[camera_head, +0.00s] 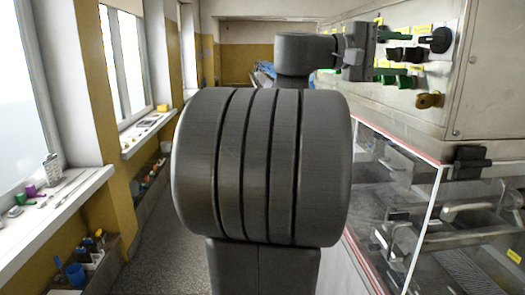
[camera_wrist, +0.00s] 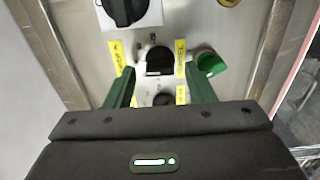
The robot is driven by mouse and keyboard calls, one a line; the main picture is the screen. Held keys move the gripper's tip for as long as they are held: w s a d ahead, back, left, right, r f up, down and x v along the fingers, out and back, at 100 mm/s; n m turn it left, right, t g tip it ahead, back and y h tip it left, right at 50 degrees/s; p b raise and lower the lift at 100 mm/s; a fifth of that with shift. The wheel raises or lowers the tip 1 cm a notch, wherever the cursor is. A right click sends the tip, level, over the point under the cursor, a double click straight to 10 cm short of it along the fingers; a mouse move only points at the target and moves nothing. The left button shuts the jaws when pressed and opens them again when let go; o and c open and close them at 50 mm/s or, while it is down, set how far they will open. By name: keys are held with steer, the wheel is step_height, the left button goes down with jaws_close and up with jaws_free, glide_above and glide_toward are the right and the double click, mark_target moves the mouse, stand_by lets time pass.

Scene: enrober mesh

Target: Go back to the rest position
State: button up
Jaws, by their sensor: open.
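My gripper (camera_head: 388,54) is at the control panel (camera_head: 455,85) at upper right in the head view. In the wrist view its two green fingers (camera_wrist: 160,74) are apart and point at the panel. A black knob (camera_wrist: 160,60) shows between and just beyond the fingertips. I cannot tell whether the fingers touch it. No object is held. A green knob (camera_wrist: 208,64) is close to the right finger. A second black knob (camera_wrist: 163,99) is partly hidden behind the gripper body. My arm fills the middle of the head view.
A large black rotary switch (camera_head: 437,40) and a brown knob (camera_head: 430,100) are on the panel. Below it is a machine with clear panes (camera_head: 400,165) and metal bars. Window sills (camera_head: 62,205) with small items line the left. Floor (camera_head: 155,235) shows left of my arm.

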steer(key=shift+d, duration=0.65)
